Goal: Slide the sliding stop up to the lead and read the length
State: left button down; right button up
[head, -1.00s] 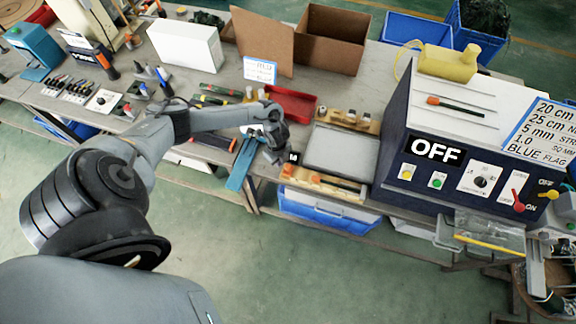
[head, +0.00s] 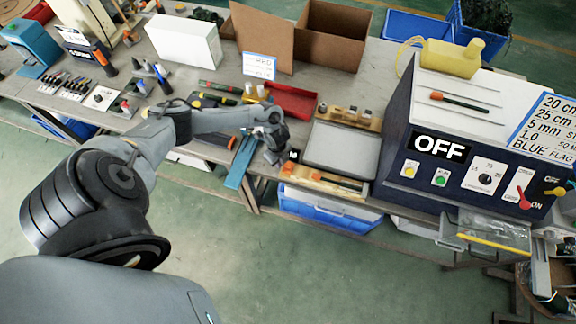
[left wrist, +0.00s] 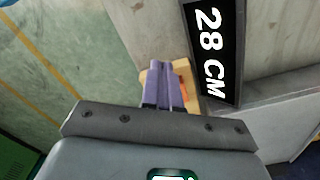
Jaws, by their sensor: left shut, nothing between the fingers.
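My left gripper (head: 274,153) is over the front edge of the bench, beside a blue strip (head: 242,162) and a black readout. In the left wrist view its purple-grey fingers (left wrist: 165,82) are shut together with nothing between them. The readout (left wrist: 213,50) there reads 28 CM; its end also shows in the head view (head: 293,156). A wooden piece with an orange part (left wrist: 183,88) lies just beyond the fingers. I cannot pick out the sliding stop or a lead at the fingers. My right gripper is not in view.
Right of the gripper are a grey plate (head: 341,148) and a wooden rack with an orange-handled tool (head: 330,182). A dark blue machine marked OFF (head: 440,148) stands further right. A red tray (head: 291,100) lies behind. Floor is free in front.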

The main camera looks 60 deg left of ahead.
aim_at(292, 171)
pick_arm(q)
jog(key=shift+d, duration=0.1)
dwell(0.3)
jog(key=shift+w+d, duration=1)
jog(key=shift+d, duration=0.1)
jog(key=shift+w+d, duration=0.85)
jog(key=shift+d, duration=0.15)
jog(key=shift+w+d+b, duration=0.45)
jog(key=shift+w+d, duration=0.6)
jog(key=shift+d, duration=0.3)
jog(key=shift+s+a+p, duration=0.3)
jog(key=shift+a+p, duration=0.05)
jog(key=shift+a, duration=0.1)
jog(key=shift+r, duration=0.1)
